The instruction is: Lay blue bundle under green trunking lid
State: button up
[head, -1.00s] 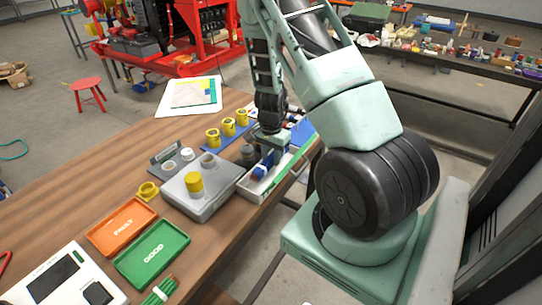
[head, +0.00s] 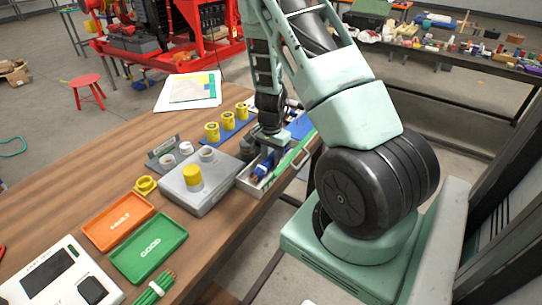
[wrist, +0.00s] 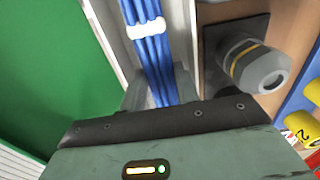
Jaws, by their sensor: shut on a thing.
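The blue bundle (head: 262,168) sits low at the white trunking (head: 250,188) on the bench's right edge. In the wrist view the blue bundle (wrist: 150,50) is several blue strands with a white tie, running lengthwise between pale walls. The green trunking lid (head: 291,160) lies along the trunking's right side, and fills the left of the wrist view (wrist: 55,85). The bundle is beside the lid, not visibly covered by it. My gripper (head: 265,158) points down and is shut on the bundle; its fingers (wrist: 155,90) flank it. The bundle's underside is hidden.
A grey box with a yellow cap (head: 200,195) stands left of the trunking. A grey fitting (wrist: 258,68) stands close right in the wrist view. Yellow fittings (head: 228,121) stand behind. Orange (head: 118,222) and green (head: 148,250) trays lie in front-left.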

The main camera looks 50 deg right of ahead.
jog(key=shift+f+b, duration=0.5)
jog(key=shift+f, duration=0.2)
jog(key=shift+f, duration=0.1)
jog(key=o, duration=1)
jog(key=shift+c, duration=0.2)
notch_tip(320, 180, up, 18)
jog(key=p, duration=0.1)
jog(key=shift+f, duration=0.25)
